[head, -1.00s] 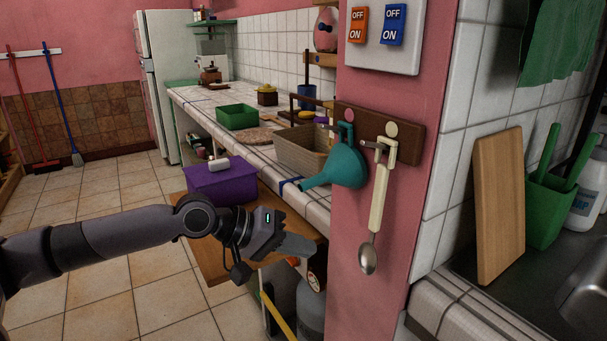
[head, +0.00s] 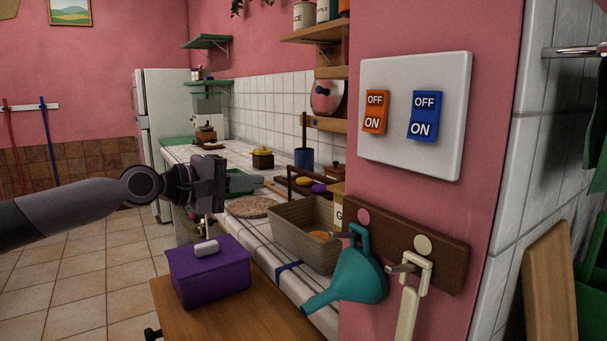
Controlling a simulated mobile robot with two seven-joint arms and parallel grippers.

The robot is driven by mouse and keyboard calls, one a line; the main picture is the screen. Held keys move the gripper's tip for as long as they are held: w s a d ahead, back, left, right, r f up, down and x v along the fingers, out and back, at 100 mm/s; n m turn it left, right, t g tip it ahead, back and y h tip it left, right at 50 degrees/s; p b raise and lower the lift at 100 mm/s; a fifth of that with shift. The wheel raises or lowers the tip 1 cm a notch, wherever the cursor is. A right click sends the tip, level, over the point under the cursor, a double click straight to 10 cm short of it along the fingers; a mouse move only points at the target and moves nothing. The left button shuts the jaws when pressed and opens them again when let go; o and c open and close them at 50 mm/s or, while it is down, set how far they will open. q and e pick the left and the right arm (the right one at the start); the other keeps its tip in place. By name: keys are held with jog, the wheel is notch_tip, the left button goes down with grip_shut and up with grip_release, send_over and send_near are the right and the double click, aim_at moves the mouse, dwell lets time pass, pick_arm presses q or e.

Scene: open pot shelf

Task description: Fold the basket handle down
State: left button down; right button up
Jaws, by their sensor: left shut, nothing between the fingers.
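The basket (head: 290,238) is a beige woven box on the tiled counter, right of centre, with its right end partly hidden by the pink wall and the teal funnel. Its dark brown handle (head: 290,182) stands up above the rim as a bar with an upright side. Something orange lies inside the basket. My left gripper (head: 258,183) is shut and empty. In the picture it is just left of the handle and above the basket's left end; it looks apart from both, though its depth is hard to judge. My right gripper is out of view.
A purple box (head: 208,272) with a white grip stands on a wooden table (head: 235,318) in front of the counter. A teal funnel (head: 358,275) hangs on the pink wall at the basket's right. A green tray (head: 240,182) sits behind my gripper.

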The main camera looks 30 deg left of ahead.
pick_arm(q)
jog(key=w+p, duration=0.1)
jog(key=p, duration=0.4)
send_near(315, 179)
jog(key=x, duration=0.5)
jog(key=shift+w+d+r, duration=0.1)
jog(key=shift+d, duration=0.05)
jog(key=shift+x, duration=0.8)
jog(key=shift+p, duration=0.4)
